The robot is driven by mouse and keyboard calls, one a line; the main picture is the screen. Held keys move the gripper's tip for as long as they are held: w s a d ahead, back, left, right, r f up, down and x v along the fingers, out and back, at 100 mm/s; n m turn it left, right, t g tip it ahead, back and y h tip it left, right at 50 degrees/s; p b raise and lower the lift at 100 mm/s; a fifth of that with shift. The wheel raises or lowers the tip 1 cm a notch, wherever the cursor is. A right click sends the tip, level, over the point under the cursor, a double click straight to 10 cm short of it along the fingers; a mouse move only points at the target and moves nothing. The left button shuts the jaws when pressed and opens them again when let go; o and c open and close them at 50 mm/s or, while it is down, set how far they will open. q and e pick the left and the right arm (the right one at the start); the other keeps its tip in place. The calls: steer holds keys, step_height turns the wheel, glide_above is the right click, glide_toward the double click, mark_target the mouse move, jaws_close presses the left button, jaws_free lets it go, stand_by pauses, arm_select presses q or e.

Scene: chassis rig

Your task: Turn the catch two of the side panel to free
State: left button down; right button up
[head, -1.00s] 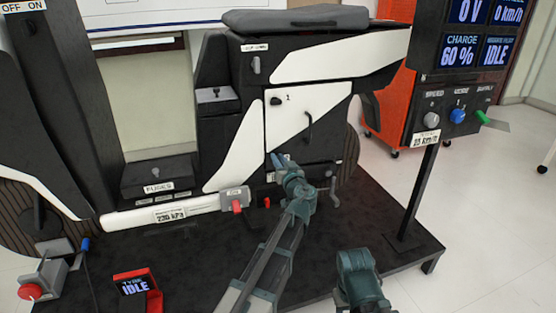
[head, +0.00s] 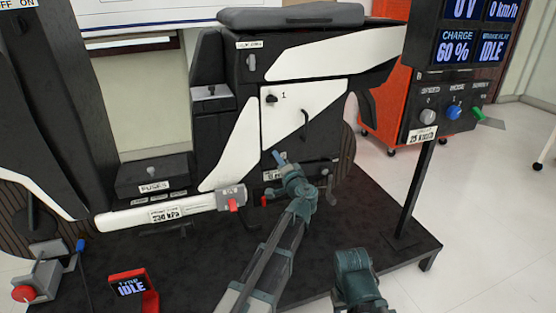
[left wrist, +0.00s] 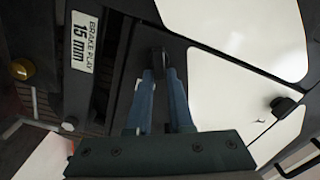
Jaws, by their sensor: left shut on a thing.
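The side panel (head: 285,128) is white and black and sits shut in the middle of the machine in the head view. Catch one (head: 272,98), a dark knob beside a "1", is at its upper left; it also shows in the left wrist view (left wrist: 283,106). My left gripper (head: 279,157) is at the panel's lower left corner. In the left wrist view its two blue fingers (left wrist: 162,78) are shut on a dark knob, catch two (left wrist: 159,57). In the head view the gripper hides catch two, and its turn angle is unclear.
A black handle (head: 308,126) stands out on the panel's right side. A white tube with a red-ended clamp (head: 232,204) lies left of my gripper. A control post (head: 421,190) stands at right. A "BRAKE PLAY 15 mm" label (left wrist: 82,66) shows near the fingers.

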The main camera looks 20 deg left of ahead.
arm_select(q)
steer(key=m, duration=0.4)
steer(key=shift+s+a+f+m, duration=0.1)
steer(key=shift+a+f+m, duration=0.1)
steer(key=shift+f+m, duration=0.15)
steer(key=shift+b, duration=0.3)
steer(key=c, duration=0.8)
jaws_free()
steer(key=shift+a, duration=0.1)
steer(key=shift+c, duration=0.2)
steer(key=v, duration=1.3)
steer(key=shift+s+d, duration=0.25)
steer(key=shift+d, duration=0.15)
